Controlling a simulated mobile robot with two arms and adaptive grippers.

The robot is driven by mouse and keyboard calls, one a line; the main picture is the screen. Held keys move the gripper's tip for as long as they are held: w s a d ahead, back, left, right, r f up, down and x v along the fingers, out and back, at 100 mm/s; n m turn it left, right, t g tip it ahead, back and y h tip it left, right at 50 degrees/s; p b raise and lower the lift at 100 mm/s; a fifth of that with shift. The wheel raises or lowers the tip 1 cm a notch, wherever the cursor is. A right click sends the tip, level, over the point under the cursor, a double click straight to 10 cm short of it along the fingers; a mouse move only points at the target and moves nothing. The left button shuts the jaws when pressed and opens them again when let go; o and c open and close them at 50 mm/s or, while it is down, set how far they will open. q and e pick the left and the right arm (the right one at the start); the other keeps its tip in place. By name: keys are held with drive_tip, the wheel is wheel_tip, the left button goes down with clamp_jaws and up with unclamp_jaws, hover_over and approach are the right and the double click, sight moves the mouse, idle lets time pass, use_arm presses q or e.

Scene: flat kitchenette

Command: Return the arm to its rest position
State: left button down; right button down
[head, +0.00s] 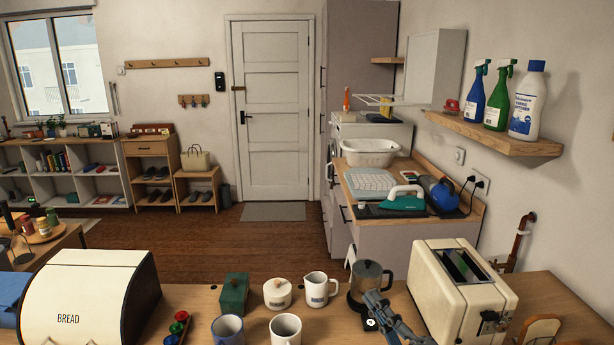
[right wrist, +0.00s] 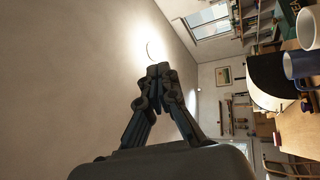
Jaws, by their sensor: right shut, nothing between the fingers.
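My right gripper (head: 377,301) is at the bottom of the head view, in front of the dark kettle-like pot (head: 368,280) and left of the cream toaster (head: 462,290). In the right wrist view its fingers (right wrist: 158,72) meet at the tips, shut and empty, with the wall behind them. My left gripper is not in view.
The counter holds a bread box (head: 88,295), a green canister (head: 234,294), a lidded cream pot (head: 277,293), a white jug (head: 317,289), a blue mug (head: 228,330) and a white mug (head: 286,329). A shelf (head: 495,134) with bottles is at right. The floor beyond is clear.

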drive_tip(key=s+d+f+m+t+h, duration=0.15)
drive_tip(key=d+f+m+h, duration=0.25)
drive_tip(key=d+m+h, duration=0.7)
drive_tip(key=s+d+f+m+g+h, duration=0.2)
drive_tip(key=s+f+m+g, duration=0.2)
drive_tip(key=f, duration=0.3)
drive_tip(key=s+d+f+m+g+h, duration=0.1)
drive_tip(key=s+f+m+g, duration=0.35)
drive_tip(key=f, duration=0.25)
drive_tip(key=s+a+f+g+y, duration=0.25)
drive_tip(key=s+f+g, duration=0.2)
drive_tip(key=s, duration=0.35)
drive_tip(key=s+a+f+g+y, duration=0.1)
drive_tip(key=s+a+f+g, duration=0.3)
drive_tip(key=s, duration=0.5)
wheel_tip(320, 180, down, 27)
drive_tip(key=g+b, duration=0.1)
drive_tip(key=s+d+f+g, duration=0.1)
drive_tip(key=s+d+f, duration=0.1)
drive_tip(key=s+f, duration=0.7)
drive_tip(key=s+d+f, duration=0.2)
drive_tip(key=s+f, duration=0.7)
drive_tip(key=shift+s+f+g+b, duration=0.15)
drive_tip(key=shift+f+g+b, duration=0.2)
drive_tip(key=shift+b, duration=0.1)
